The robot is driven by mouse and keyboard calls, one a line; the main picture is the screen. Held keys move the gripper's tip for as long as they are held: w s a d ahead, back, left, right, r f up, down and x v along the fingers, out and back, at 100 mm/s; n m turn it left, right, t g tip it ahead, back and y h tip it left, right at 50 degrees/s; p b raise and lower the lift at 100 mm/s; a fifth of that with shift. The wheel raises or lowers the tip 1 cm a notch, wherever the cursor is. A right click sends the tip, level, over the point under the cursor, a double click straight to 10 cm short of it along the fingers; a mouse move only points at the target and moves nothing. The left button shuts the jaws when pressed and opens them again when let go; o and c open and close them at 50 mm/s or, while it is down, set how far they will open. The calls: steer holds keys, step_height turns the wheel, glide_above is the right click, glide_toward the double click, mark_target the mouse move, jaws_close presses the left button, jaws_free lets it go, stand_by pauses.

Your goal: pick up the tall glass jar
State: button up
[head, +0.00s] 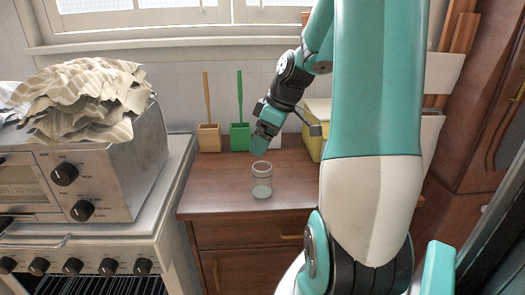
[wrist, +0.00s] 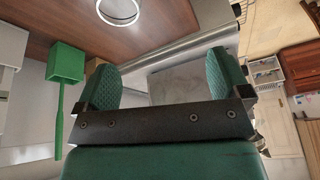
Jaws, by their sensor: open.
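The tall glass jar (head: 262,182) is clear and stands upright on the brown dresser top (head: 225,178), near its front edge. In the wrist view only the round rim of the jar (wrist: 118,25) shows, at the top edge. My gripper (head: 260,143) is above the jar and a little behind it, apart from it. In the wrist view the two green fingers of my gripper (wrist: 163,75) are spread wide with nothing between them.
An orange-handled holder (head: 209,138) and a green one (head: 240,136) stand at the back of the dresser. A yellow box (head: 314,145) is behind my arm. A stove (head: 100,235) with a metal oven (head: 115,175) and crumpled paper (head: 85,95) is on the left.

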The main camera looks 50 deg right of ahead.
steer(key=p, duration=0.2)
glide_toward(262, 171)
steer(key=a+f, duration=0.2)
steer(key=shift+s+a+f+h+p, duration=0.15)
steer(key=shift+s+a+h+p, duration=0.15)
steer(key=shift+s+p, duration=0.1)
steer(key=shift+t, duration=0.3)
steer(key=shift+p+x, duration=0.65)
steer(key=shift+x, duration=2.4)
steer(key=shift+w+a, duration=0.15)
steer(key=shift+a, duration=0.05)
steer(key=shift+c, duration=0.4)
steer(key=c, duration=1)
